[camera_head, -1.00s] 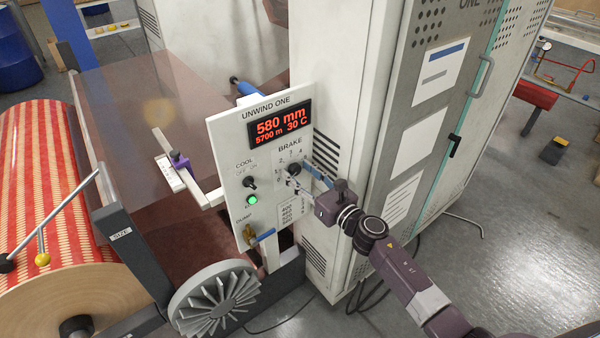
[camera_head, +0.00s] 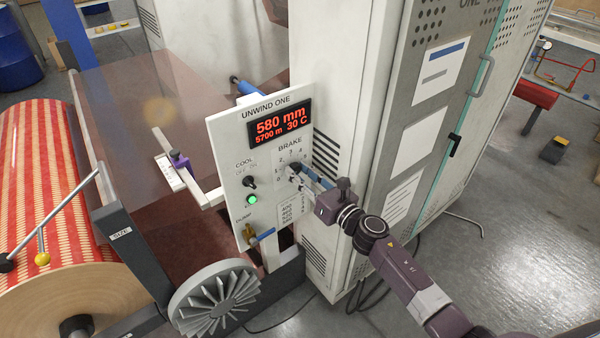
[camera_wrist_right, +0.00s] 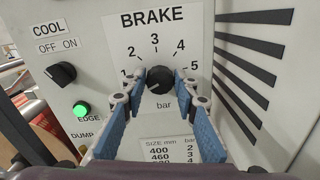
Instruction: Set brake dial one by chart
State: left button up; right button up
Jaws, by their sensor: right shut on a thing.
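The panel marked UNWIND ONE (camera_head: 222,150) carries a red display (camera_head: 281,124) reading 580 mm, 5700 m and 30 C. The black brake dial (camera_wrist_right: 160,79) sits below the word BRAKE, with a printed scale in bar around it. My right gripper (camera_head: 297,181) is shut on the dial, one blue-padded finger on each side in the right wrist view (camera_wrist_right: 160,92). I cannot tell which number the dial's pointer is at. The size-to-bar chart (camera_wrist_right: 170,150) lies below the dial; its lower rows are cut off there and too small in the head view. My left gripper is not in view.
A black COOL switch (camera_wrist_right: 62,74) and a lit green button (camera_wrist_right: 82,108) are left of the dial. A white cabinet (camera_head: 345,90) with vent slots stands close on the right.

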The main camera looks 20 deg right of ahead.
jog(key=m, duration=0.5)
jog(key=m+p, duration=0.1)
jog(key=m, duration=0.4)
jog(key=shift+d+f+m, duration=0.1)
jog(key=shift+m, duration=0.3)
jog(key=m, duration=0.4)
jog(key=shift+p, duration=0.4)
jog(key=m+p, duration=0.1)
jog(key=m, duration=0.4)
jog(key=shift+f+m, duration=0.1)
jog(key=shift+m, duration=0.3)
jog(key=m+p, duration=0.1)
jog(key=m, duration=0.3)
jog(key=shift+f+m, duration=0.1)
jog(key=shift+m, duration=0.2)
jog(key=m, duration=0.4)
jog(key=shift+m+p, duration=0.3)
jog(key=m, duration=0.4)
jog(key=shift+f, duration=0.15)
jog(key=m, duration=0.4)
jog(key=shift+s+a+m, duration=0.1)
jog(key=shift+a+m, duration=0.1)
jog(key=shift+m, duration=0.1)
